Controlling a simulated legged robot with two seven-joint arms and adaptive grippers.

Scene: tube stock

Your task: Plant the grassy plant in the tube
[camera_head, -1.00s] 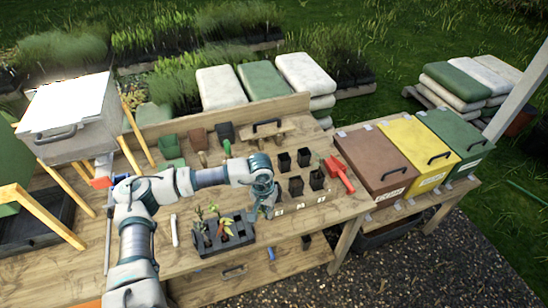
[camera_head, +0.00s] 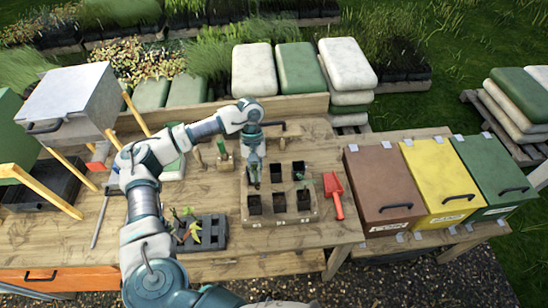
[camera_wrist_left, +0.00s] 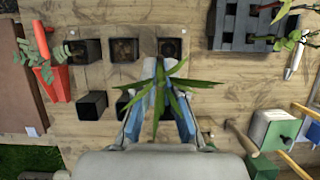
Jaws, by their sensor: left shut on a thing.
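My left gripper (camera_head: 254,176) is shut on the grassy plant, above the back-left corner of the tube rack. In the left wrist view the grassy plant (camera_wrist_left: 162,88) spreads narrow green leaves between the fingers (camera_wrist_left: 160,110). The front row has a left tube (camera_head: 254,205), a middle tube (camera_head: 279,202) and a right tube (camera_head: 303,200). The gripper and leaves largely hide the back-left tube, so I cannot tell whether the plant's base is inside it. My right gripper is not in view.
A dark seedling tray (camera_head: 205,233) stands front left. Brown (camera_head: 382,185), yellow (camera_head: 438,180) and green (camera_head: 492,170) lidded bins stand at right.

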